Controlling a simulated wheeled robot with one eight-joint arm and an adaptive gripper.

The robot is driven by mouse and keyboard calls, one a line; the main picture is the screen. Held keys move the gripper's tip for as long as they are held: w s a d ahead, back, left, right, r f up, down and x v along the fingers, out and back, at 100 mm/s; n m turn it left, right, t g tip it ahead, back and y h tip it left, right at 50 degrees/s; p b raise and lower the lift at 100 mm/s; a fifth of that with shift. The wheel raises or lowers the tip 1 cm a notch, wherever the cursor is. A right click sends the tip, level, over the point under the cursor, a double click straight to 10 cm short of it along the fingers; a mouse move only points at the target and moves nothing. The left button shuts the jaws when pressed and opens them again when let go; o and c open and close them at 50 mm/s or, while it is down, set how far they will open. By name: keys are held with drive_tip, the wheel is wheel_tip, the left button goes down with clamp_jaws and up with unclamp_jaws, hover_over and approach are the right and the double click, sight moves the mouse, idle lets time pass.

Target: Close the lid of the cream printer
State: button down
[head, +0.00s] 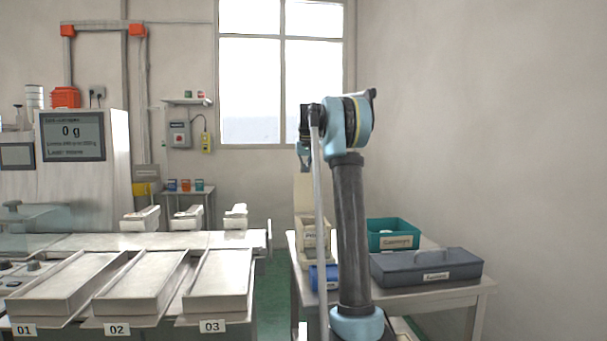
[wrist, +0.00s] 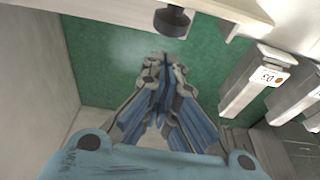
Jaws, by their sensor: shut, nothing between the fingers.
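The cream printer (head: 307,232) stands on the right-hand table, partly hidden behind my arm. Its label is cut off by the arm. Its lid (head: 303,188) stands upright at the back, open. My gripper (wrist: 164,72) is shut and empty in the wrist view, with green floor behind its fingers. I cannot make out the printer in the wrist view.
A blue container (head: 331,277) sits in front of the printer. A teal bin (head: 393,240) and a grey lidded case (head: 425,267) stand to its right. Sloped trays 01, 02 and 03 (head: 218,280) are at the left, across a floor gap. A window is behind.

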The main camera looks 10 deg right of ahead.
drive_tip(key=shift+s+r, duration=0.1)
drive_tip(key=shift+s, duration=0.75)
drive_tip(key=shift+d, duration=0.1)
